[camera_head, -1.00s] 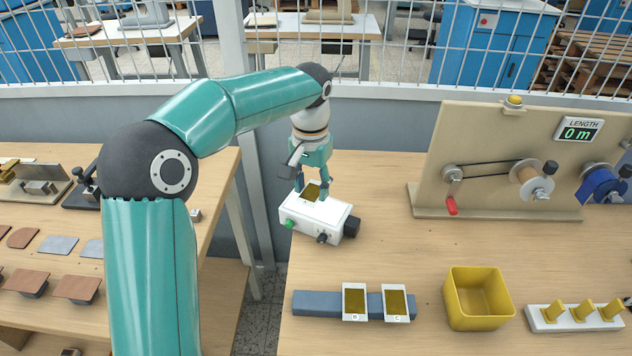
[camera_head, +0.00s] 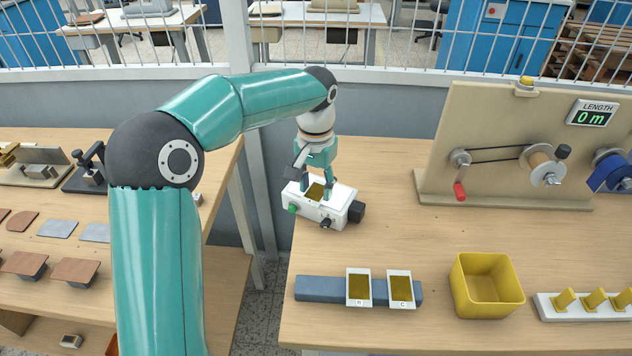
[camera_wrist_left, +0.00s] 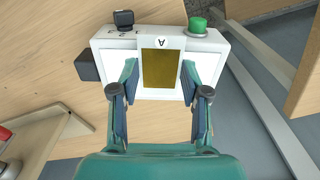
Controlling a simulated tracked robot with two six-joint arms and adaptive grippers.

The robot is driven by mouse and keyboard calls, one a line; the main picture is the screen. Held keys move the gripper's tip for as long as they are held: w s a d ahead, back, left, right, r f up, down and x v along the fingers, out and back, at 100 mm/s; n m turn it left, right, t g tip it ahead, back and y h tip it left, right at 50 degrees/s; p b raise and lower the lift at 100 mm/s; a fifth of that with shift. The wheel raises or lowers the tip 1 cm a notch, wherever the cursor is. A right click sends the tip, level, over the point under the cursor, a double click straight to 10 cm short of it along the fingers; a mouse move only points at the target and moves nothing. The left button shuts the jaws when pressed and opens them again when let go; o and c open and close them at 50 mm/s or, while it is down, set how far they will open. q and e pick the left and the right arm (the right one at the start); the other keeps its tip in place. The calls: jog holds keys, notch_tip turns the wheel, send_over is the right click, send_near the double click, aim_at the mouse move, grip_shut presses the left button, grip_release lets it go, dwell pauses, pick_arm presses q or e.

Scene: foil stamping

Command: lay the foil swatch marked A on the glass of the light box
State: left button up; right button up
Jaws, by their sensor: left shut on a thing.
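The foil swatch marked A (camera_wrist_left: 158,68) is a white card with a gold foil face. It also shows in the head view (camera_head: 316,192). My left gripper (camera_head: 318,189) points down and is shut on it, with one finger at each side edge in the left wrist view (camera_wrist_left: 158,82). The swatch is over the white top of the light box (camera_head: 334,211), at or very near the glass; I cannot tell if it touches. The light box (camera_wrist_left: 218,45) has a green button and a black knob. My right gripper is not in view.
Swatches B (camera_head: 359,288) and C (camera_head: 401,290) lie on a blue-grey bar (camera_head: 318,288). A yellow bin (camera_head: 487,285) and a white rack (camera_head: 560,312) with yellow pieces stand to the right. A winding stand (camera_head: 495,120) is behind. Bare table lies between.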

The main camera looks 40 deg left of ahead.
pick_arm(q)
jog(key=shift+f, duration=0.3)
jog(key=o, duration=0.9)
jog(key=shift+c, duration=0.2)
jog(key=shift+r, duration=0.15)
